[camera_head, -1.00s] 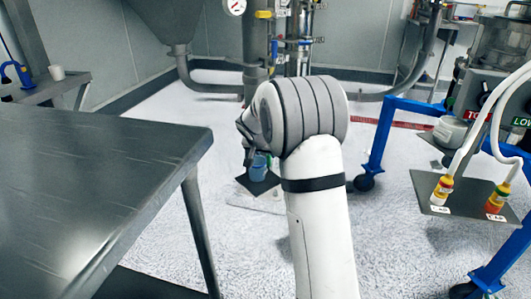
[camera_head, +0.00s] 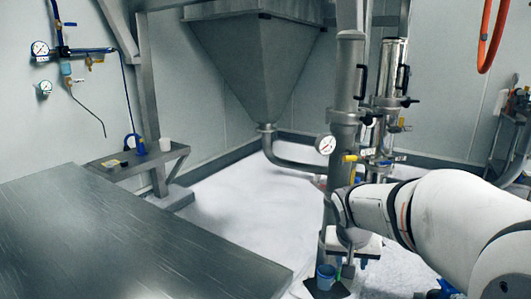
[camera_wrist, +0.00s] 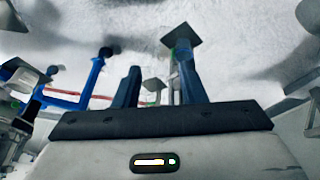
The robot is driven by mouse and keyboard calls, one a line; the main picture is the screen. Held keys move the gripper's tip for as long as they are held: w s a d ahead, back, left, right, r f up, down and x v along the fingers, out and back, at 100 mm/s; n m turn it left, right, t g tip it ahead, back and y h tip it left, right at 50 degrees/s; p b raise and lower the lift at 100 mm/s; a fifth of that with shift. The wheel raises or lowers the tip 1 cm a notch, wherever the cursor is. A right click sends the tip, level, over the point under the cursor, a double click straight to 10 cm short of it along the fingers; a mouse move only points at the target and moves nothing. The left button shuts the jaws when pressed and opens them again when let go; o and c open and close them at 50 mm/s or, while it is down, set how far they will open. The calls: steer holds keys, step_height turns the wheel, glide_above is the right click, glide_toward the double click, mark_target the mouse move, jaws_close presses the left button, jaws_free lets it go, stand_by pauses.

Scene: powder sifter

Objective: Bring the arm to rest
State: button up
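My white arm enters the head view from the lower right and reaches left, with its wrist bent down. My gripper (camera_head: 350,268) hangs from it, pointing down in front of the steel pipe column. In the wrist view, the two dark fingers of my gripper (camera_wrist: 159,77) stand apart, with only floor and distant things between them. It holds nothing.
A large steel table (camera_head: 130,235) fills the lower left. A steel hopper (camera_head: 262,70) stands behind. A blue frame (camera_wrist: 75,103) shows in the wrist view. Pale floor (camera_head: 235,205) lies open beyond the table.

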steer(key=s+a+r+n+y+p, duration=0.1)
steer(key=s+a+r+p, duration=0.1)
steer(key=s+r+p, duration=0.3)
steer(key=s+a+r+n+g+y+p, duration=0.1)
steer(key=s+r+p, duration=0.5)
steer(key=s, duration=0.6)
steer(key=shift+a+r+n+p, duration=0.3)
steer(key=shift+a+r+n, duration=0.3)
steer(key=shift+a, duration=0.25)
